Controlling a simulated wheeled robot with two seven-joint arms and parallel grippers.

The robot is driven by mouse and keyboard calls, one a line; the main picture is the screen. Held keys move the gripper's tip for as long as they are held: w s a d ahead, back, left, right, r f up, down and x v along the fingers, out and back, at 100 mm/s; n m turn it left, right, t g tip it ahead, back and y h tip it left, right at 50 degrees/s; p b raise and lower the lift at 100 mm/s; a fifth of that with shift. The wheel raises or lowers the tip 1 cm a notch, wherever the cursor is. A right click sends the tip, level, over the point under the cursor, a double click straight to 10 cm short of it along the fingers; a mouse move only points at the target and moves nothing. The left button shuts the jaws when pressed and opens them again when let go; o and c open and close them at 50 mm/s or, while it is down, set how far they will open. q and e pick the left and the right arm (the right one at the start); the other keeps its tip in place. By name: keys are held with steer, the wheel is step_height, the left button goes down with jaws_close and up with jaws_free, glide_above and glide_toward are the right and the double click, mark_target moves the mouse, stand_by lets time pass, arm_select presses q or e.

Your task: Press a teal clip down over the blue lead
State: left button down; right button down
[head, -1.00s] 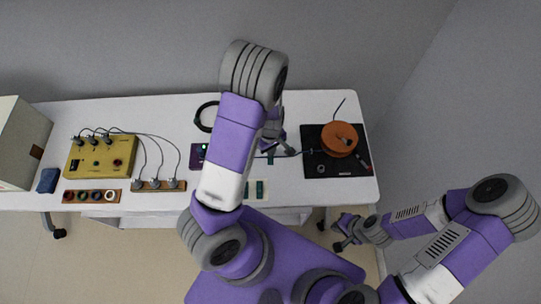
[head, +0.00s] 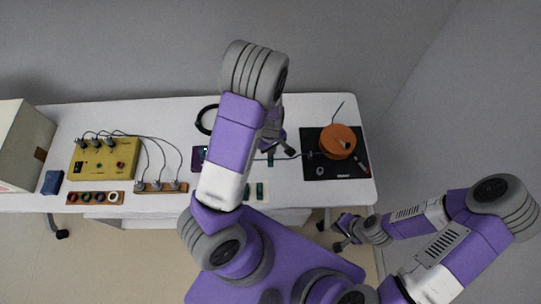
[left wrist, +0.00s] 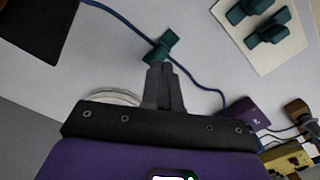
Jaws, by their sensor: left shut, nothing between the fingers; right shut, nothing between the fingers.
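A teal clip (left wrist: 162,46) sits at the blue lead (left wrist: 195,82) in the left wrist view; whether it is fully down over the lead, I cannot tell. My left gripper (left wrist: 160,68) is shut and empty, its tips right at the clip's near edge, seemingly touching it. In the head view, the left gripper (head: 268,148) is partly hidden by my left arm, and the blue lead (head: 287,156) runs right toward a black mat. Several more teal clips (left wrist: 268,30) lie on a pale card. My right gripper (head: 341,232) is shut and empty, off the table's front edge.
The black mat (head: 318,171) holds an orange round thing (head: 337,141). A purple box (head: 198,158) is partly behind my left arm. A yellow box (head: 103,158) with grey cables, a connector strip (head: 161,187) and a blue block (head: 53,182) stand left.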

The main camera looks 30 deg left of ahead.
step_height(320, 180, up, 5)
steer(key=p, duration=0.4)
steer(key=shift+r+p, duration=0.1)
steer(key=shift+p, duration=0.2)
steer(key=shift+s, duration=0.1)
